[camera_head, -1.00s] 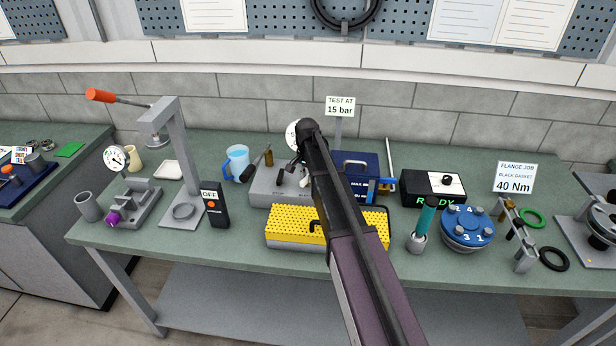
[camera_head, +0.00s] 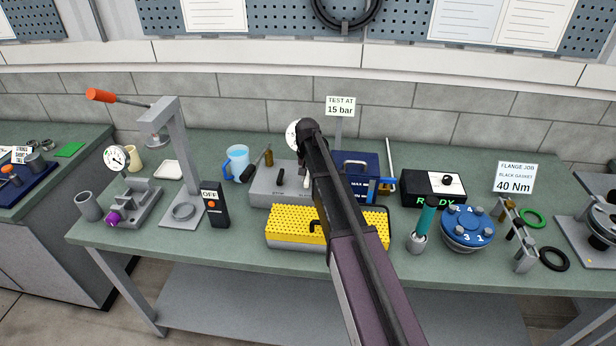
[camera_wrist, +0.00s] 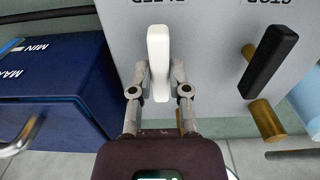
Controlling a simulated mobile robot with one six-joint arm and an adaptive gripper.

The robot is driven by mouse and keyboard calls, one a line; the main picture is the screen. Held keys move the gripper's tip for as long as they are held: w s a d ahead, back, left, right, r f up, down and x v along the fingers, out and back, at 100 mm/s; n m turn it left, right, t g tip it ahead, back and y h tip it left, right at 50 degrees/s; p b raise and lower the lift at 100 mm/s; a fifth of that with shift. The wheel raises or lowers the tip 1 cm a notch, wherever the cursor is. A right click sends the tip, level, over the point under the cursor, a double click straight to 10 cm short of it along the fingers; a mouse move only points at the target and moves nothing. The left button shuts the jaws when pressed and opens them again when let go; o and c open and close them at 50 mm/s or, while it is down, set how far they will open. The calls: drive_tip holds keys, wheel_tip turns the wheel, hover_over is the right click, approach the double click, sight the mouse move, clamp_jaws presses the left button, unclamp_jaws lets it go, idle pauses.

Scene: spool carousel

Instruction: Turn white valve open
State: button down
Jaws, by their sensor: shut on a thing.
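The white valve handle (camera_wrist: 158,62) is a white lever on the face of a grey block, under a label that reads upside down as BLEED in the wrist view. My gripper (camera_wrist: 158,84) is shut on it, with one finger on each side. The lever runs lengthwise between the fingers, nearly upright in that picture. In the head view the grey block (camera_head: 270,186) stands at the back middle of the bench, and my arm hides most of the gripper and handle.
A black valve handle (camera_wrist: 268,62) with a brass stem sits beside it, near the STOP label. A blue tank (camera_wrist: 50,85) stands close on the other side. A yellow perforated tray (camera_head: 290,225) lies in front. A blue-handled jug (camera_head: 237,162) is to the left.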

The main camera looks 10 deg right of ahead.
drive_tip(key=shift+s, duration=0.2)
drive_tip(key=c, duration=0.6)
unclamp_jaws()
drive_tip(key=shift+w, duration=0.1)
